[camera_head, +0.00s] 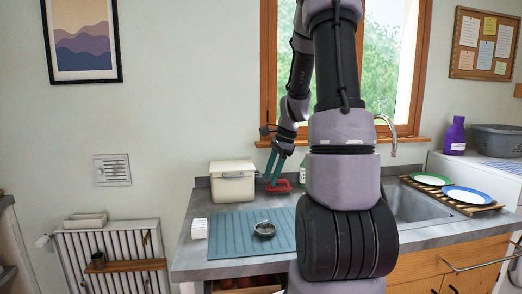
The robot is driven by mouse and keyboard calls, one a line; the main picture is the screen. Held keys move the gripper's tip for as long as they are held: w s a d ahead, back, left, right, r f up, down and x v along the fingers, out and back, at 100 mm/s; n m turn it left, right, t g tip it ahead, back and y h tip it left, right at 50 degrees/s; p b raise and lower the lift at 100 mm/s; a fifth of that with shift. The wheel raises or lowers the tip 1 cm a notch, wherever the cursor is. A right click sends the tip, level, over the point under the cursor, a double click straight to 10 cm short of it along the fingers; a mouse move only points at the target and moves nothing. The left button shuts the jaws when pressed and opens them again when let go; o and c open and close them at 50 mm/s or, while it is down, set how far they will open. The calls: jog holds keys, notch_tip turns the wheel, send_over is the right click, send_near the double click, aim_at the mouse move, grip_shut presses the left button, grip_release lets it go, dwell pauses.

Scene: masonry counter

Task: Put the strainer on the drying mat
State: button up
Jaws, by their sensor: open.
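A small round metal strainer (264,228) rests on the blue-green ribbed drying mat (228,242), right of the mat's middle. My gripper (272,179) has teal fingers and is open. It points down behind the mat, toward the back of the counter, apart from the strainer. A red object (281,187) lies at its fingertips; I cannot tell whether they touch. My arm hides the right end of the mat and part of the counter.
A cream lidded box (233,189) stands left of my gripper, and a white block (199,229) sits left of the mat. A green-labelled bottle (302,174) is partly behind my arm. At right are the sink (415,206) and a wooden rack (480,208) with plates.

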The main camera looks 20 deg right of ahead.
jog(key=s+a+r+n+t, duration=0.2)
jog(key=s+a+r+n, duration=0.5)
jog(key=s+r, duration=0.2)
jog(key=s+a+r+n+t+h, duration=0.1)
jog(key=s+a+r+n+t, duration=0.2)
jog(key=s+a+r+n, duration=0.4)
notch_tip(320, 180, up, 3)
jog(key=shift+s+r+n+t, duration=0.1)
jog(key=shift+s+n+t, duration=0.2)
jog(key=shift+s, duration=0.75)
